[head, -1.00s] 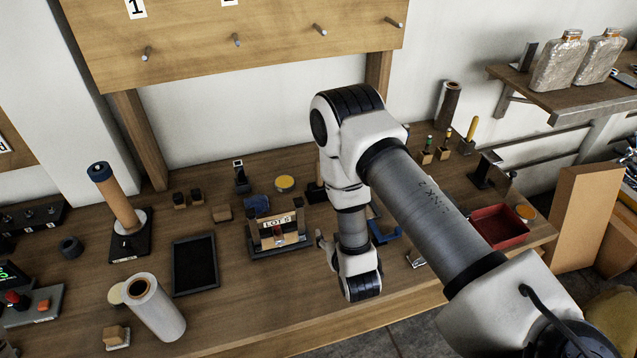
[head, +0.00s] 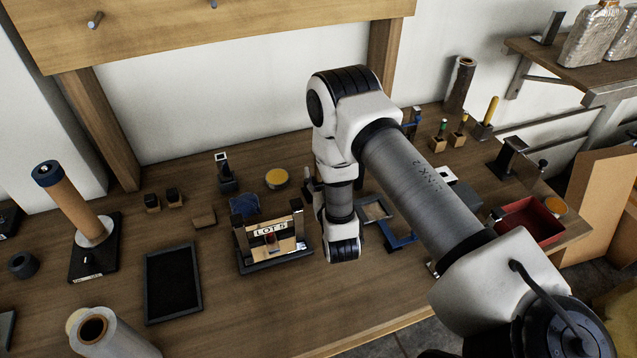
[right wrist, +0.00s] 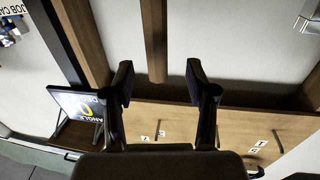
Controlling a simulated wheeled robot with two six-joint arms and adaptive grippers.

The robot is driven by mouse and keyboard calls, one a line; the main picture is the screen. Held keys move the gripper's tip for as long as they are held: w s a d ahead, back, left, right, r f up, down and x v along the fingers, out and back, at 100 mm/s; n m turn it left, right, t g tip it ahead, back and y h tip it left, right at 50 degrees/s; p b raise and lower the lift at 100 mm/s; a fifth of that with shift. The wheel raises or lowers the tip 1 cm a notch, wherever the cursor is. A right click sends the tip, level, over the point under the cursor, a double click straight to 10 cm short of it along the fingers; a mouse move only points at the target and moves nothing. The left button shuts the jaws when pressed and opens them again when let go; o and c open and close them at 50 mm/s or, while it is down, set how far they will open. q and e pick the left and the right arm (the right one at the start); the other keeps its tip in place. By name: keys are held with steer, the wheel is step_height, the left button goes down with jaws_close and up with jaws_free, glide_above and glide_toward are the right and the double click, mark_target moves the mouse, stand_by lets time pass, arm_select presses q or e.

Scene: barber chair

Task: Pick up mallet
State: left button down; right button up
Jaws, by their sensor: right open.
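I cannot make out a mallet for certain in either view. My right arm crosses the workbench (head: 300,312) in the head view and hides part of its middle. My right gripper (right wrist: 160,88) shows in the right wrist view with its two dark fingers wide apart and nothing between them. In the head view its fingers are hidden behind the arm. My left gripper is not in view.
A LOT 5 stand (head: 272,262), a black tray (head: 172,282) and a brown roll on a spindle (head: 76,205) stand left of my arm. A red bin (head: 528,222) is at the right. Bare bench lies in front. The right wrist view shows a pegged board (right wrist: 235,125) and a screen (right wrist: 75,105).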

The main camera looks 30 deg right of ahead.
steer(key=x, duration=0.1)
steer(key=p+x, duration=0.1)
steer(key=x, duration=0.1)
steer(key=p+x, duration=0.1)
steer(key=shift+w+d+r, duration=0.25)
steer(key=shift+d+r, duration=0.05)
steer(key=shift+r, duration=0.1)
steer(key=shift+w+d+f, duration=0.15)
steer(key=shift+w+f, duration=0.2)
steer(key=shift+s+r, duration=0.1)
steer(key=shift+r, duration=0.05)
jaws_close()
